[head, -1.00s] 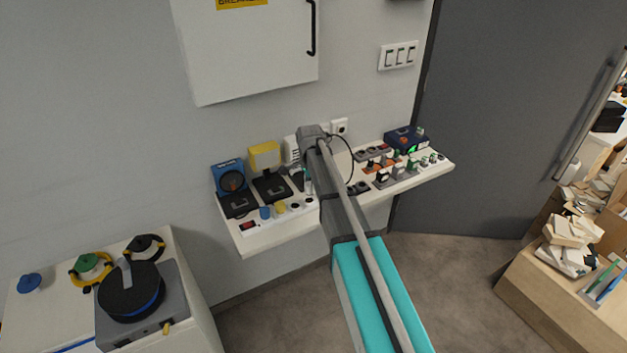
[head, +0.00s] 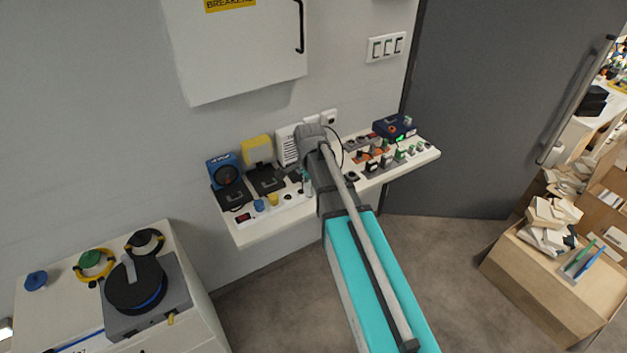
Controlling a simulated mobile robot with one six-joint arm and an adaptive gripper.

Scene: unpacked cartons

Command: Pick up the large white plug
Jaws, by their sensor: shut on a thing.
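My gripper (head: 306,183) is at the wall shelf (head: 270,232), mostly hidden behind my arm, and only a small part of it shows beside the wrist. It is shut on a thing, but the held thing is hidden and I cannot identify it. I cannot make out the large white plug anywhere in the head view. The shelf carries a white power strip (head: 247,217) with a blue plug (head: 259,205) and a yellow plug (head: 273,199) at its left front.
A blue device (head: 224,171) and a yellow lamp (head: 258,150) stand at the shelf's back left. Several small plugs and connectors crowd its right half, by a dark blue box (head: 396,127). A breaker cabinet (head: 240,55) hangs above. A cable-reel cabinet (head: 190,270) stands lower left.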

